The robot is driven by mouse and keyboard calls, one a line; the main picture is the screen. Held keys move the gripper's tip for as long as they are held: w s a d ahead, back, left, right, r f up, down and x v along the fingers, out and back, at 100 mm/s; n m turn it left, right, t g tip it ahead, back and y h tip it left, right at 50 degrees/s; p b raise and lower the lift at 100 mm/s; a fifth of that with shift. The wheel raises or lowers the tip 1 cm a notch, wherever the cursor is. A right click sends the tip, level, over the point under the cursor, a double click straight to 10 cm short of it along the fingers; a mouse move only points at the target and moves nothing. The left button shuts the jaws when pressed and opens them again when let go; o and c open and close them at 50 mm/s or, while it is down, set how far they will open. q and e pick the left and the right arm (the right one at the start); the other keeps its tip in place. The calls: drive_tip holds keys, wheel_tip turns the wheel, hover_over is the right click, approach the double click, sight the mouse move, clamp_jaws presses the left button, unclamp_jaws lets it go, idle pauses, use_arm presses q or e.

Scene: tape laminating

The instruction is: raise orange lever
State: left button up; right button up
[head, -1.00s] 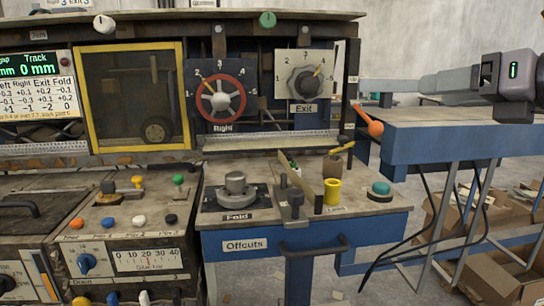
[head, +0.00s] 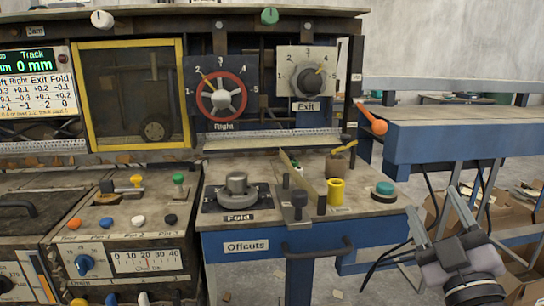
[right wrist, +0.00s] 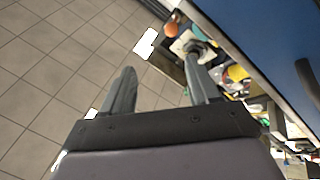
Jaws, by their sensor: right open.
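The orange lever (head: 372,120) sticks out from the right side of the machine, its round orange knob pointing down and to the right. The knob also shows in the right wrist view (right wrist: 170,29), near the top, beyond the fingertips. My right gripper (head: 432,203) is at the lower right in the head view, below the lever and in front of the blue frame. Its two fingers are spread, point up toward the machine, and have nothing between them. It also shows in the right wrist view (right wrist: 158,66). My left gripper is out of view.
A blue bench (head: 460,135) extends right of the lever. A green button (head: 384,188) and a yellow cylinder (head: 335,191) stand on the machine's ledge. Dark cables and cardboard boxes (head: 445,215) are below the bench. Open floor shows in the right wrist view.

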drive_tip(key=s+d+f+m+g+h, duration=0.1)
drive_tip(key=s+f+m+g, duration=0.4)
drive_tip(key=f, duration=0.7)
drive_tip(key=s+d+f+m+g+h, duration=0.1)
drive_tip(key=s+f+g, duration=0.4)
drive_tip(key=f, duration=0.6)
drive_tip(key=s+a+f+g+y, duration=0.2)
drive_tip(key=s+a+f+g, duration=0.2)
drive_tip(key=s+f+g, duration=0.85)
drive_tip(key=w+a+f+t+y, duration=0.2)
drive_tip(key=w+f+t, duration=0.2)
drive_tip(key=t, duration=0.6)
wheel_tip(320, 180, down, 2)
drive_tip(key=shift+w+a+f+p, duration=0.15)
drive_tip(key=shift+a+f+p, duration=0.1)
drive_tip(key=shift+a+p, duration=0.15)
